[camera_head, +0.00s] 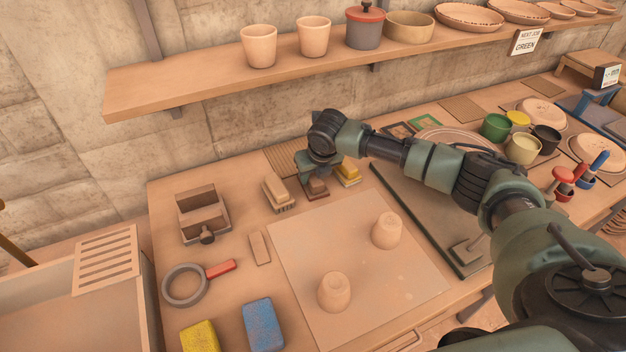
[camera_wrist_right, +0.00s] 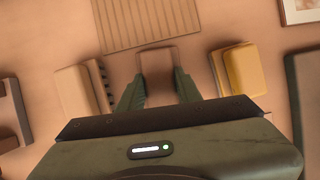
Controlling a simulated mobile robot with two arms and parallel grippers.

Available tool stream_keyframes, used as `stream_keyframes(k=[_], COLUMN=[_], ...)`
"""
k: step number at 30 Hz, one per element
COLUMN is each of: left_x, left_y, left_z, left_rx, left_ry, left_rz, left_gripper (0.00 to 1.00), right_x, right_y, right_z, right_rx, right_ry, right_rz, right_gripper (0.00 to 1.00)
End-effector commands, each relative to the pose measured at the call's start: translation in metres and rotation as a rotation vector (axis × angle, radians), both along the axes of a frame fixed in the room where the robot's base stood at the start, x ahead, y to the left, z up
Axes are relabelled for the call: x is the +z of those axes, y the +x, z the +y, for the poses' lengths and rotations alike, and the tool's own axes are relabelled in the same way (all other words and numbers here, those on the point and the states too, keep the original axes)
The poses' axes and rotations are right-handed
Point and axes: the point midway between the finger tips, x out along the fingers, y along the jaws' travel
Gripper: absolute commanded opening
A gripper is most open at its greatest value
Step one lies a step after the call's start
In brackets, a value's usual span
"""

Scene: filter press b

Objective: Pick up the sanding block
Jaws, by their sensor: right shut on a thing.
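The sanding block (camera_head: 316,188) looks like the small brown block at the back of the bench, under my right gripper (camera_head: 312,178). In the right wrist view the brown block (camera_wrist_right: 157,60) sits between the two green fingers of the gripper (camera_wrist_right: 158,88), which is shut on it. The gripper points down and hides part of the block. I cannot tell whether the block is lifted off the bench. My left gripper is not in view.
A brush (camera_head: 278,193) stands close on the left, and a yellow-topped block (camera_head: 347,174) close on the right. A slatted mat (camera_head: 283,159) lies behind. Two clay cups (camera_head: 387,231) stand on a pale board (camera_head: 290,253) in front. A shelf (camera_head: 220,88) hangs above.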

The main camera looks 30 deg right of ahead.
Motion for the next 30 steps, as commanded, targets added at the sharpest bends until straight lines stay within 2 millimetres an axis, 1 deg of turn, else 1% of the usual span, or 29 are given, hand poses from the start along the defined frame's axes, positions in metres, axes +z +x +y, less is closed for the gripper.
stream_keyframes(k=[5, 9, 14, 19, 21, 26, 30], left_x=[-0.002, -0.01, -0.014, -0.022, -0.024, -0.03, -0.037], left_y=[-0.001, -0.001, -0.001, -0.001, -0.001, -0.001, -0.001], left_z=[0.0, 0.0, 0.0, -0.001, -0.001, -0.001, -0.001], left_rx=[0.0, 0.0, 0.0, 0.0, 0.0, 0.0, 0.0], left_ry=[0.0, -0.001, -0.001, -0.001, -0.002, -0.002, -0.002], left_rz=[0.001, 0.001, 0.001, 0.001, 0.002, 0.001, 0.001], left_gripper=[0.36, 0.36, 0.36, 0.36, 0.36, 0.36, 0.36], right_x=[0.001, 0.008, 0.036, 0.074, 0.068, 0.068, 0.068], right_y=[0.0, -0.004, -0.002, -0.002, -0.02, -0.056, -0.094], right_z=[0.0, 0.0, 0.0, 0.0, 0.0, 0.002, 0.004], right_rx=[0.0, 0.0, 0.001, 0.0, 0.002, 0.002, 0.003], right_ry=[0.0, 0.001, 0.001, 0.001, -0.002, -0.002, -0.003], right_rz=[-0.001, -0.003, -0.006, -0.007, 0.001, 0.0, 0.0], right_gripper=[0.0, 0.0, 0.0, 0.0, 0.0, 0.0, 0.0])
